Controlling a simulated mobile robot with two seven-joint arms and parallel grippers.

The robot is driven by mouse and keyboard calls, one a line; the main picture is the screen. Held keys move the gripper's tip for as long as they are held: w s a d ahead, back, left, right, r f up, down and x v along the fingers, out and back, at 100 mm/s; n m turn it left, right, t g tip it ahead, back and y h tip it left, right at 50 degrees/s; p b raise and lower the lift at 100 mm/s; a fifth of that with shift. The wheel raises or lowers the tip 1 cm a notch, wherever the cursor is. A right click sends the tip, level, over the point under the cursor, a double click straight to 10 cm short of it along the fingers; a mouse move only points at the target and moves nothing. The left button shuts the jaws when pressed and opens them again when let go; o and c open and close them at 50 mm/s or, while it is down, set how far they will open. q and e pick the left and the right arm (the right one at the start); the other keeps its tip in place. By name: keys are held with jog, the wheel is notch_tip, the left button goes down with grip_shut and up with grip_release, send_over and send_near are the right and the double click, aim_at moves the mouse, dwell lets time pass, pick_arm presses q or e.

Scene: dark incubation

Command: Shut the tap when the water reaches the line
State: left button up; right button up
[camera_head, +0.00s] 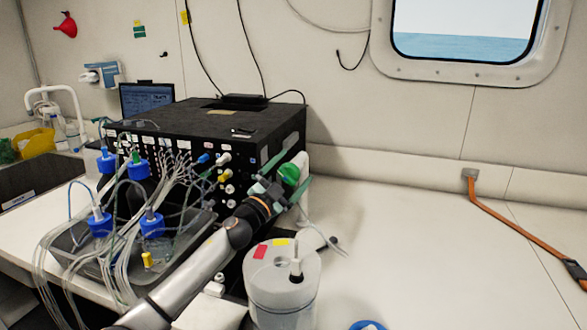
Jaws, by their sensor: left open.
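A green tap handle (289,174) is at the right side of the large black box, by a white fitting (302,163). My left gripper (284,188) is open right at the green handle. Its fingers overlap the handle in the picture, and I cannot tell whether they touch it. A white round container (282,282) with red and yellow labels on its lid stands below the tap, and a thin clear tube runs down near it. My right gripper is not in view.
The black box (255,122) carries many tubes and fittings. Left of my arm, blue-capped bottles (151,224) stand in a grey tray amid loose clear tubing. An orange strap (520,232) lies on the bench at right.

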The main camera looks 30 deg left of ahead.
pick_arm(q)
jog(key=shift+w, duration=0.35)
jog(key=c, duration=1.4)
jog(key=shift+r, duration=0.1)
